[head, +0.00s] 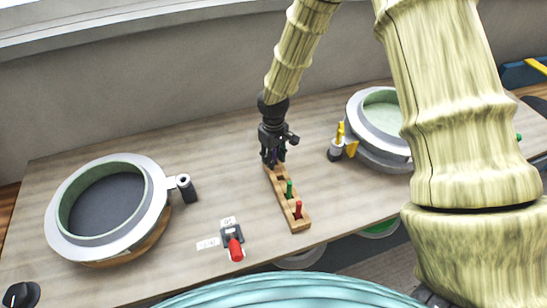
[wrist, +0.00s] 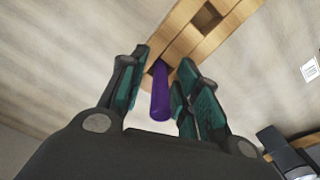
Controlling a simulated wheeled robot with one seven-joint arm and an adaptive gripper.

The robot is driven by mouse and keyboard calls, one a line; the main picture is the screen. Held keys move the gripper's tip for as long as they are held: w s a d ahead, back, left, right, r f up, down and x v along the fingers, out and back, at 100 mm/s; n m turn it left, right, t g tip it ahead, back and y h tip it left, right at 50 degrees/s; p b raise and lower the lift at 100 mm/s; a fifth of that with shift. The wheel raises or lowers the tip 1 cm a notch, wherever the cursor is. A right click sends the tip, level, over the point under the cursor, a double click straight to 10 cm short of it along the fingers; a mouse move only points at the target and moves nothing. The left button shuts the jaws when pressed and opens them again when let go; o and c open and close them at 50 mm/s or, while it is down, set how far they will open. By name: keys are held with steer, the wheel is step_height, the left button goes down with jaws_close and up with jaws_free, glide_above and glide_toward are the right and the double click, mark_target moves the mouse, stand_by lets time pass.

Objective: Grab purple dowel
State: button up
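The purple dowel (wrist: 160,92) stands in a slot at one end of the wooden rack (wrist: 195,32). In the head view only a sliver of purple shows between my fingers. My gripper (wrist: 163,85) is over that end of the rack, with its fingers on either side of the dowel. The fingers are apart, with a visible gap on the left of the dowel; the right finger is closer to it, and I cannot tell whether it touches. In the head view my gripper (head: 272,160) points down at the far end of the rack (head: 296,222).
A green dowel (head: 289,190) and a red dowel (head: 298,210) stand in the rack's nearer slots. A round mould (head: 150,190) is at left, another (head: 360,112) at right behind my arm. A red-handled switch (head: 235,249) lies in front.

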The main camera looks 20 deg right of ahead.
jaws_close()
steer(key=shift+r, duration=0.15)
